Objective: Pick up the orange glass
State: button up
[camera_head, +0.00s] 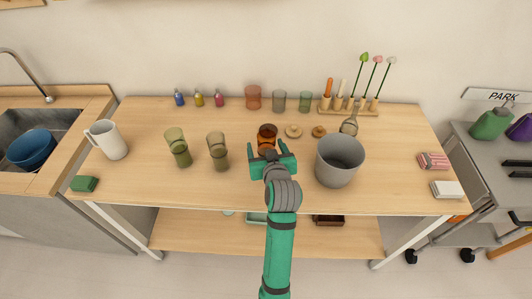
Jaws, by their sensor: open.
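The orange glass (267,133) stands upright on the wooden table, near the middle. It is a dark amber see-through tumbler, and its lower part is partly hidden by my gripper. My gripper (269,152) is open, reaching in from the front, with one fingertip at the left and one at the right of the glass's lower part. I cannot tell whether the fingers reach fully around the glass or touch it.
A grey bucket (340,161) stands close on the right of my gripper. Two wooden lids (293,131) lie just right of the glass. Greenish glasses (217,152) stand to the left.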

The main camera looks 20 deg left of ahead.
aim_at(264, 141)
jog(key=x, duration=0.4)
jog(key=shift+w, duration=0.25)
jog(key=shift+d, duration=0.1)
jog(key=c, duration=1.4)
jog(key=shift+c, duration=0.2)
jog(key=shift+r, duration=0.1)
